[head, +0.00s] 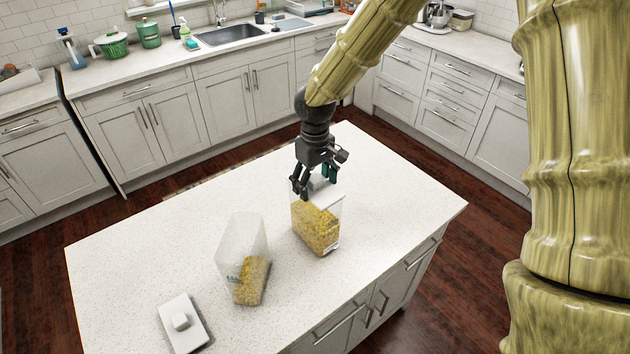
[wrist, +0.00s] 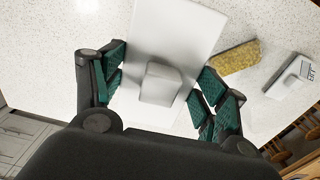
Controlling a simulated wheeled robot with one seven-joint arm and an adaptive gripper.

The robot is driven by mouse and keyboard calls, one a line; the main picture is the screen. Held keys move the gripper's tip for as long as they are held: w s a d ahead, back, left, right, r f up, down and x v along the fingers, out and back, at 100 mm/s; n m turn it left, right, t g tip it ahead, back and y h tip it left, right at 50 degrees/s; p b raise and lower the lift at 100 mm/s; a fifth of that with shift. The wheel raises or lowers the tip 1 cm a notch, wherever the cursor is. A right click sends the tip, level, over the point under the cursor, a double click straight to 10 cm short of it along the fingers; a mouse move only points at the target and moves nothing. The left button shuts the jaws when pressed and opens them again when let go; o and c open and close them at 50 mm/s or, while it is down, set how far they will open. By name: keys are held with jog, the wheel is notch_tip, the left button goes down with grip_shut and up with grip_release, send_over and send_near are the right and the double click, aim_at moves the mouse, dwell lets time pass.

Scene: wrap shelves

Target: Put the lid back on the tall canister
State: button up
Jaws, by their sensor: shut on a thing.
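A clear canister (head: 243,240) part filled with yellow pasta stands lidless on the island in the head view; it looks like the taller of two. In the wrist view its pasta (wrist: 236,57) shows, but its clear walls are hard to make out. A white lid (head: 183,324) with a square knob lies flat on the island, left of that canister. My gripper (head: 316,184) is over the second canister (head: 317,226), shut on its white lid (wrist: 173,35). The knob (wrist: 160,85) is between the fingers. Whether this lid is seated or slightly raised, I cannot tell.
The white speckled island top (head: 130,258) is clear around the canisters. The loose lid lies near its front edge. Counters with a sink (head: 228,36) and green pots (head: 112,45) run along the back wall, across the wood floor.

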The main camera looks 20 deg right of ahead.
jog(key=shift+f, duration=0.25)
dwell(0.4)
jog(key=o, duration=1.1)
jog(key=shift+o, duration=0.3)
jog(key=shift+r+p, duration=0.35)
jog(key=shift+r, duration=3.2)
